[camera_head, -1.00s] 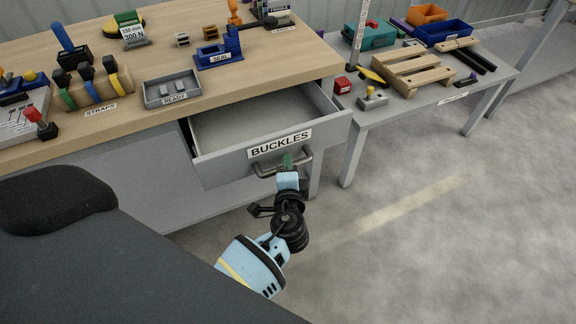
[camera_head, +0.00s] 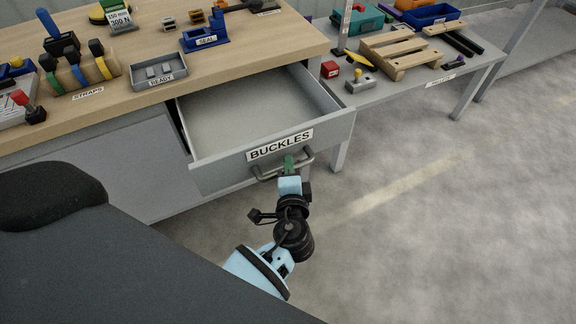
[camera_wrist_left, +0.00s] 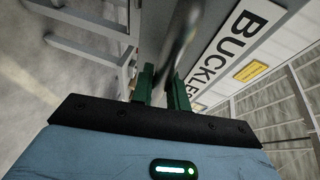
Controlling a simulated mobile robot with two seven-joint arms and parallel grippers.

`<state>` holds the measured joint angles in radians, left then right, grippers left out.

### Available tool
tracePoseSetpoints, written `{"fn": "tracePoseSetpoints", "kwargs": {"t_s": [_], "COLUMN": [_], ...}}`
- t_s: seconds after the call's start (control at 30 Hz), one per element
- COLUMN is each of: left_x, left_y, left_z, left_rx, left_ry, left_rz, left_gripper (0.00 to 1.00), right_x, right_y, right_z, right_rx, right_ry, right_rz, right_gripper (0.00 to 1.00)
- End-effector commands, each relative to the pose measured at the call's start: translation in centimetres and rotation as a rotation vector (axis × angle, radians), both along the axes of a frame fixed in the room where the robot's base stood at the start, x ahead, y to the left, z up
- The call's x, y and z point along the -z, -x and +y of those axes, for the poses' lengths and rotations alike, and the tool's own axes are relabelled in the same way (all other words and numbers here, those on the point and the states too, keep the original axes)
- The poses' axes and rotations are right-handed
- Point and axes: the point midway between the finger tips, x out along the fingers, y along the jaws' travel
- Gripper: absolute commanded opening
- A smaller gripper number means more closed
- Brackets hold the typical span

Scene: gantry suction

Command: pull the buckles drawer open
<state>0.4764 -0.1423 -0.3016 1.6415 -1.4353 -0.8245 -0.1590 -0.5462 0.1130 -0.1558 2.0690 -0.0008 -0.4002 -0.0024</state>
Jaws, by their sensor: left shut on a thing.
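The buckles drawer (camera_head: 272,150) is a grey drawer under the wooden bench, labelled BUCKLES, and it stands well out from the bench. Its inside (camera_head: 250,108) looks empty. The drawer handle (camera_head: 302,165) is a grey bar on the front. My left gripper (camera_head: 289,164) is shut on this handle, with its green fingers around the bar. In the left wrist view the green fingers (camera_wrist_left: 161,88) hold the bar (camera_wrist_left: 180,45) next to the BUCKLES label (camera_wrist_left: 236,38). My right gripper is not in view.
The wooden bench top (camera_head: 120,103) holds a grey READY tray (camera_head: 158,80), a blue SEAL fixture (camera_head: 205,40) and a strap rack (camera_head: 85,75). A side table (camera_head: 420,82) with a wooden pallet (camera_head: 400,50) stands right. The floor right of the drawer is clear.

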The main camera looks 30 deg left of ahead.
Motion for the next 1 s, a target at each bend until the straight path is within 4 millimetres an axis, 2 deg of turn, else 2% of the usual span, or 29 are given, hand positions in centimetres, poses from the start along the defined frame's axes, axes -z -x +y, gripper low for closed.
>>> {"fn": "tracePoseSetpoints", "kwargs": {"t_s": [0.23,0.27,0.4,1.0], "left_x": [0.06,0.06,0.05,-0.15], "left_y": [0.02,0.02,0.01,-0.13], "left_z": [-0.02,-0.02,-0.01,0.33], "left_rx": [0.0,0.0,0.0,0.001], "left_ry": [0.0,0.0,0.0,0.0], "left_rz": [0.001,0.001,0.001,0.0], "left_gripper": [0.0,0.2,0.38,0.38], "right_x": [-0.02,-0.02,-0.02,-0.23], "right_y": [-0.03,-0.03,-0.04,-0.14], "right_z": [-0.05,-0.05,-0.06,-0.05], "right_rx": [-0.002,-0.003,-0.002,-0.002], "right_ry": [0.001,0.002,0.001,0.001], "right_rz": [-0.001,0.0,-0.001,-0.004], "right_gripper": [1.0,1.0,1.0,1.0]}}
